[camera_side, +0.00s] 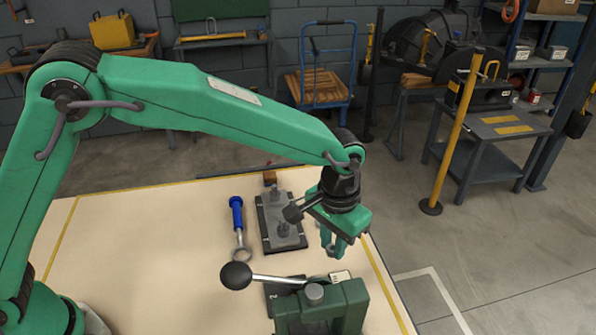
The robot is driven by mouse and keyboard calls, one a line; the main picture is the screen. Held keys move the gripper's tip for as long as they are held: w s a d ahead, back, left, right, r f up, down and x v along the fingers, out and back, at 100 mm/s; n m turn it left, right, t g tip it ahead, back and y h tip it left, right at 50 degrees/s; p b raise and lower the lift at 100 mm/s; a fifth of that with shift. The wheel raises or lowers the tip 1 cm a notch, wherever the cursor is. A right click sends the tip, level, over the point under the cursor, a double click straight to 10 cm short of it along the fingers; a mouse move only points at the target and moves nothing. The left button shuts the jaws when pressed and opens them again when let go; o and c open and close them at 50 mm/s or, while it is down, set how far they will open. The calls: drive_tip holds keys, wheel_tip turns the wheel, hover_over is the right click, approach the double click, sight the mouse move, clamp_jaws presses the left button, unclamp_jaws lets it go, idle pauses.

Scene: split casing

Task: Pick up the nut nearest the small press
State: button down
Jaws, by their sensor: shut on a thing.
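My gripper (333,248) hangs over the right part of the table, just behind the small press. Its green fingers are closed on a small grey piece, which looks like a nut (332,250); the fingers hide most of it. The small press (352,306) is green, with a long lever ending in a black ball (236,275) at the left. The held piece appears close to the press top in this view; its height above the table is hard to tell.
A dark plate (269,236) with grey upright parts lies left of my gripper. A blue-handled wrench (238,222) lies farther left. The table's (140,235) left half is clear. A yellow post (455,140) stands on the floor at right.

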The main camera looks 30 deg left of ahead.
drive_tip(key=shift+s+d+r, duration=0.35)
drive_tip(key=shift+s+r, duration=0.05)
drive_tip(key=shift+s, duration=0.2)
drive_tip(key=shift+s+d+r, duration=0.35)
drive_tip(key=shift+s+r, duration=0.05)
drive_tip(key=shift+s, duration=0.2)
drive_tip(key=shift+w, duration=0.1)
